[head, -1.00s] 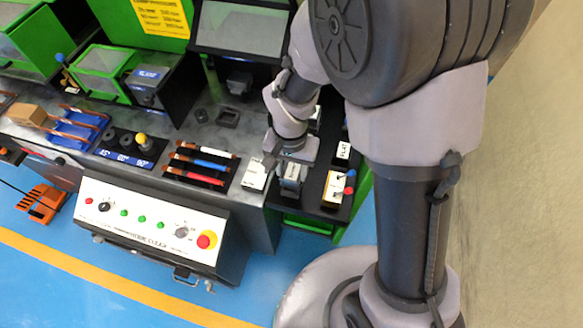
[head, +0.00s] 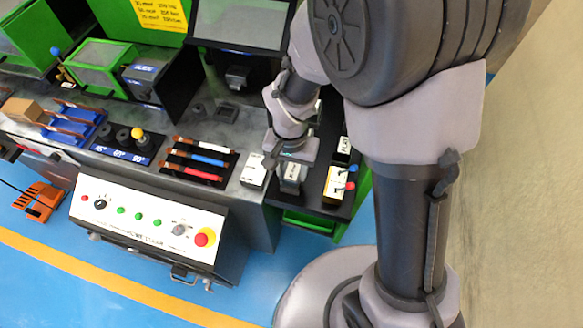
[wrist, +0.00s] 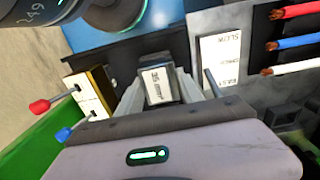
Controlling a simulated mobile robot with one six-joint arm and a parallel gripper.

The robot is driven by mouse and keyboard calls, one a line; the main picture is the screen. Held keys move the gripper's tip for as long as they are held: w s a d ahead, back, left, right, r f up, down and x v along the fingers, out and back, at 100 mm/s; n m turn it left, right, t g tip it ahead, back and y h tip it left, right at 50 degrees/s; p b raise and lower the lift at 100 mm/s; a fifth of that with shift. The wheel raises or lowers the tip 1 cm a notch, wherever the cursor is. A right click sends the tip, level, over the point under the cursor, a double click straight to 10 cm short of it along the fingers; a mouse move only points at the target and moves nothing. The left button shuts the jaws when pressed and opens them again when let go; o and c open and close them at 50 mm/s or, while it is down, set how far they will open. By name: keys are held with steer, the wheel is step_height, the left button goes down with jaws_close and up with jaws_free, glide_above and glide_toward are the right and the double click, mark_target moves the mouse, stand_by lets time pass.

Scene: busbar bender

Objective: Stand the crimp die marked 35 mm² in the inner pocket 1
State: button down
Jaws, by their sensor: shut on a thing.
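The crimp die marked 35 mm² (wrist: 158,86) shows in the wrist view as a small block with a white label, its text facing the camera. My gripper (wrist: 172,92) is shut on it, with a pale finger on either side. In the head view my gripper (head: 291,172) is over the dark panel at the right end of the bench, and the arm covers part of that area. I cannot make out inner pocket 1 or its number in these frames. I cannot tell whether the die touches anything below it.
Close beside my gripper are a white SLOW/FAST plate (wrist: 221,62) and a block with red and blue levers (head: 340,184). Red, white and blue bars (head: 198,161) lie to the left. A FLAT card (head: 344,146) stands behind the levers. A control panel (head: 150,222) fronts the bench.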

steer(key=c, duration=0.7)
jaws_free()
step_height(320, 180, up, 17)
steer(key=p, duration=0.7)
steer(key=shift+a+r, duration=0.1)
steer(key=shift+r, duration=0.1)
steer(key=shift+r, duration=0.1)
step_height(320, 180, up, 5)
steer(key=t+y, duration=0.1)
steer(key=t, duration=0.1)
glide_above(291, 170)
steer(key=s+d, duration=0.2)
steer(key=d, duration=0.1)
steer(key=s+d+r+t, duration=0.1)
steer(key=s+r, duration=0.1)
steer(key=s, duration=0.1)
steer(key=s+d+r+t+b, duration=0.1)
steer(key=s, duration=0.2)
steer(key=s+d+r+t+y+b, duration=0.1)
steer(key=s+d+r, duration=0.1)
steer(key=s, duration=0.1)
steer(key=shift+s+d+r+t, duration=0.1)
steer(key=shift+s+r+t, duration=0.2)
steer(key=shift+t, duration=0.1)
